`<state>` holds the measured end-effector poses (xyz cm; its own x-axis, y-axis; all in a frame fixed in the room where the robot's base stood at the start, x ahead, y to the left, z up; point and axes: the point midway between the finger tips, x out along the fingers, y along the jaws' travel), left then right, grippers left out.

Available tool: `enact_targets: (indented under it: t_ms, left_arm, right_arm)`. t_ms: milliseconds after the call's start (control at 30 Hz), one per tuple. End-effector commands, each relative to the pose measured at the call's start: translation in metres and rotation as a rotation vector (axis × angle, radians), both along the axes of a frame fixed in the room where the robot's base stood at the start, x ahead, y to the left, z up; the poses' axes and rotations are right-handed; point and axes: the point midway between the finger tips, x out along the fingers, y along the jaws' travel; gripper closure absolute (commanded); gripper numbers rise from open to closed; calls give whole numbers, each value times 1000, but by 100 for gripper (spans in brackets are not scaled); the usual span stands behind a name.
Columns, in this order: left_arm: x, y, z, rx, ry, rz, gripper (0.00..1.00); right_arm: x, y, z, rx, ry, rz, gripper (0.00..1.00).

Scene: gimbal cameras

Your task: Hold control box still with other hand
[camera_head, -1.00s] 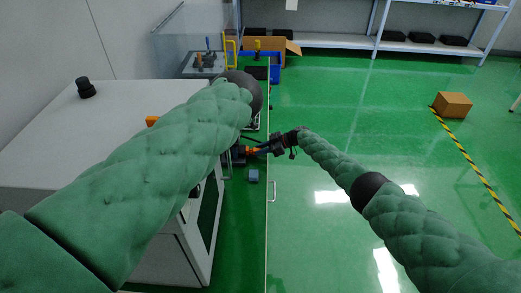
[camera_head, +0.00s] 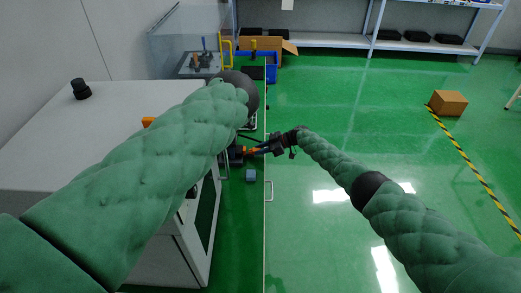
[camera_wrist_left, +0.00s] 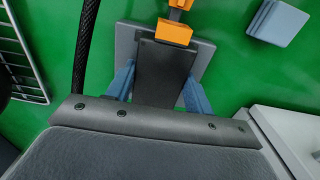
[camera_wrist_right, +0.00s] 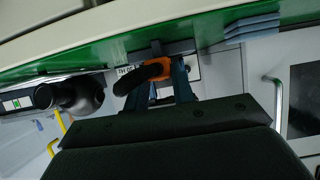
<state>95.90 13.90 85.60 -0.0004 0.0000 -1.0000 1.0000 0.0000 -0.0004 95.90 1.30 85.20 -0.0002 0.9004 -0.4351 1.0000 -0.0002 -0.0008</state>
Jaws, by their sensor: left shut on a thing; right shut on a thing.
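The control box (camera_wrist_left: 163,72), a dark block on a grey plate, fills the middle of the left wrist view. My left gripper (camera_wrist_left: 158,88) is shut on it, one blue finger on each side. In the head view my left arm mostly hides that gripper. An orange part (camera_wrist_left: 174,32) lies just above the box in the left wrist view. My right gripper (camera_wrist_right: 161,85) is shut on an orange and black piece (camera_wrist_right: 150,70). In the head view the right gripper (camera_head: 262,150) comes in from the right; the orange piece (camera_head: 253,151) is at its tip.
A small blue-grey block (camera_head: 251,176) lies on the green surface close by; it also shows in the left wrist view (camera_wrist_left: 278,22). A white cabinet (camera_head: 60,140) stands at the left. A blue crate (camera_head: 271,70) and a cardboard box (camera_head: 448,103) are farther off.

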Motion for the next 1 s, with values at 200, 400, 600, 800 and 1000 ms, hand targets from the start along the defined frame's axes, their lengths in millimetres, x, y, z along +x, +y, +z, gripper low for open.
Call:
enact_targets:
  t_ms: [200, 400, 600, 800, 1000]
  left_arm:
    - [0, 0, 0, 0, 0, 0, 74]
    - [0, 0, 0, 0, 0, 0, 74]
    - [0, 0, 0, 0, 0, 0, 74]
    - [0, 0, 0, 0, 0, 0, 74]
    - [0, 0, 0, 0, 0, 0, 34]
  right_arm:
    - [0, -8, 0, 0, 0, 0, 100]
    - [0, -16, 0, 0, 0, 0, 100]
    - [0, -25, -1, 0, 0, -1, 100]
    - [0, -28, -1, 0, 0, 0, 100]
    - [0, -28, -1, 0, 0, 0, 100]
